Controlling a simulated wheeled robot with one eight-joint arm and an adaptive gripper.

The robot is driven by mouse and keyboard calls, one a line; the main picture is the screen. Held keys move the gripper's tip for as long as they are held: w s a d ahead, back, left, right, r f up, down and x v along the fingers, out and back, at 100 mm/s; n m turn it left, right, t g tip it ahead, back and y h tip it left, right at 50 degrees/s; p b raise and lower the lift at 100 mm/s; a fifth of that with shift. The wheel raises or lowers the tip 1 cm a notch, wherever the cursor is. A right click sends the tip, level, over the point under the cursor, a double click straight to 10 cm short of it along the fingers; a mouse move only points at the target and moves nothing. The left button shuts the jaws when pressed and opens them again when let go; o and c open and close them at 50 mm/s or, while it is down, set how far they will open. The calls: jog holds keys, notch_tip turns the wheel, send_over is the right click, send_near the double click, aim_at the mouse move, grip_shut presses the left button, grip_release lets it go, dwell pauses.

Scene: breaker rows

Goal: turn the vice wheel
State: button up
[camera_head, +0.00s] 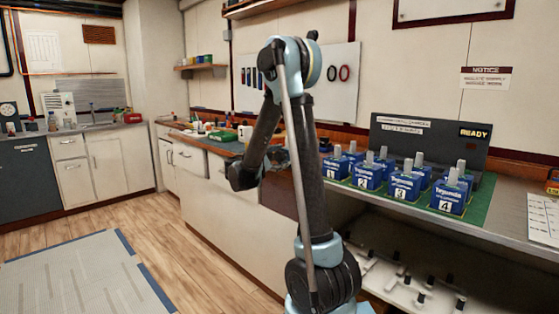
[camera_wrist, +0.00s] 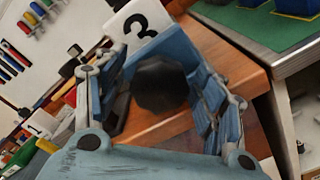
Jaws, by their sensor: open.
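In the wrist view, my gripper (camera_wrist: 150,62) is open, with one finger on each side of a dark, roughly round knob-like part (camera_wrist: 158,84). It looks like the vice wheel, but I cannot tell for sure, nor whether the fingers touch it. Behind it is a blue body (camera_wrist: 165,47) with a white plate marked 3 (camera_wrist: 138,24), above a wooden surface. In the head view, my arm hides most of the bench area by my gripper, and no vice wheel can be made out there.
Several blue numbered units (camera_head: 403,188) stand on a green mat (camera_head: 472,213) at right, before a dark panel reading READY (camera_head: 474,132). A green box (camera_head: 222,135) and small items lie along the back bench. White pipework (camera_head: 408,288) sits on the lower shelf.

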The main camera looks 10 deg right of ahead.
jog(key=c, duration=1.1)
jog(key=shift+m, duration=0.3)
jog(key=o, duration=1.1)
jog(key=v, duration=1.2)
